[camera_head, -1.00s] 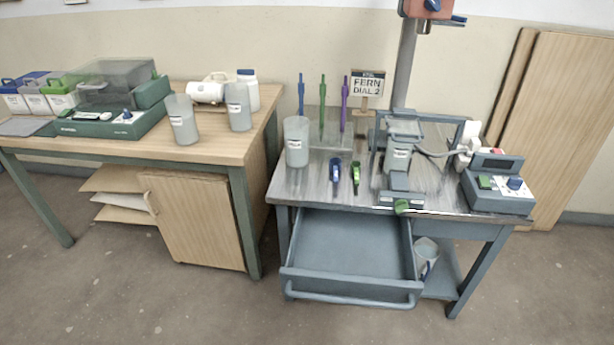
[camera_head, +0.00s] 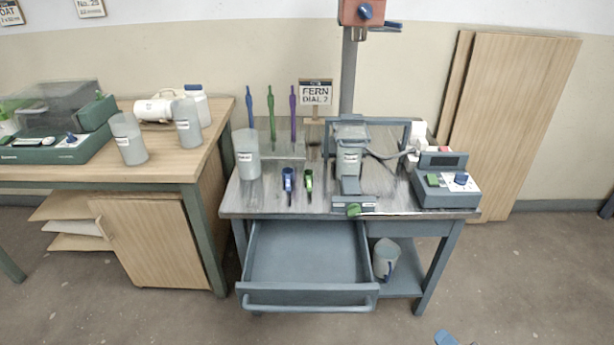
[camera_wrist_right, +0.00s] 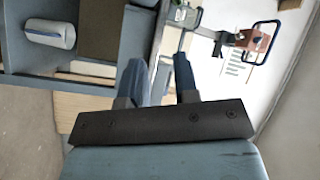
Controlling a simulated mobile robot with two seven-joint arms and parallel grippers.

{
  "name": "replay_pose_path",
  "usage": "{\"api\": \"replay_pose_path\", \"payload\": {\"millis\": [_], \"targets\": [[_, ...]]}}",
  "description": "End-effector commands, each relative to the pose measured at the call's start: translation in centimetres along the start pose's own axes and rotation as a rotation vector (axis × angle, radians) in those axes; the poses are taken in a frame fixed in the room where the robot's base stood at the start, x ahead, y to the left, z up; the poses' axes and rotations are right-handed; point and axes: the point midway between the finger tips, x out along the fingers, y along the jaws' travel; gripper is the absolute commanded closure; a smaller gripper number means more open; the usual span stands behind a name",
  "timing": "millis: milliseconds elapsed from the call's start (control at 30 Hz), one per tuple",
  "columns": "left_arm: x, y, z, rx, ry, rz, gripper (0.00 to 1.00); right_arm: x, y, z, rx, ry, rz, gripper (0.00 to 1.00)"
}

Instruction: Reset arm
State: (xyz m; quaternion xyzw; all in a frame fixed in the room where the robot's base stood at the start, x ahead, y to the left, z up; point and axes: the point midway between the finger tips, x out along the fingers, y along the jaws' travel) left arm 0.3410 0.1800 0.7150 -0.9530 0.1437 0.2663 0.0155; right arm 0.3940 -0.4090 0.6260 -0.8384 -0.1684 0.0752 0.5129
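My left gripper is in neither view now.
The metal workbench (camera_head: 335,203) has its drawer (camera_head: 308,295) pulled open. A mug (camera_head: 385,262) stands on the shelf below. A wooden table (camera_head: 165,170) is at left.

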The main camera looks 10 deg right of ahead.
Motion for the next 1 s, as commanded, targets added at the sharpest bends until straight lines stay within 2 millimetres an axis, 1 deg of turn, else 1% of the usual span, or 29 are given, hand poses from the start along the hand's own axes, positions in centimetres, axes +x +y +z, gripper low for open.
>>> {"api": "replay_pose_path", "payload": {"millis": [33,167,300,400,600,800,867,1000], "targets": [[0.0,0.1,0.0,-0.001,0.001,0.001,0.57,0.3,-0.9,1.5,-0.055,-0.027,0.026,0.72],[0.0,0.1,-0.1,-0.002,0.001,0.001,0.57,0.9,-2.5,3.5,-0.268,-0.112,0.108,0.72],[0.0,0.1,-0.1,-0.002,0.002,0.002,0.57,1.1,-4.7,5.6,-0.532,-0.232,0.184,0.72],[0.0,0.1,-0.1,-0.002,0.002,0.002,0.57,0.9,-6.5,6.9,-0.736,-0.333,0.229,0.72],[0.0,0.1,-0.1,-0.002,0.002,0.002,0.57,-0.2,-9.9,8.4,-1.105,-0.534,0.279,0.72],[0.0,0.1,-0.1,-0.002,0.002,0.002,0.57,-1.7,-13.0,9.0,-1.402,-0.72,0.294,0.72],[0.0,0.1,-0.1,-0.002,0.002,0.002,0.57,-1.1,-13.2,10.0,-1.344,-0.687,0.306,0.72],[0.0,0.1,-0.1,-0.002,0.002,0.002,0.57,-0.2,-14.2,11.7,-1.261,-0.638,0.323,0.72]]}}
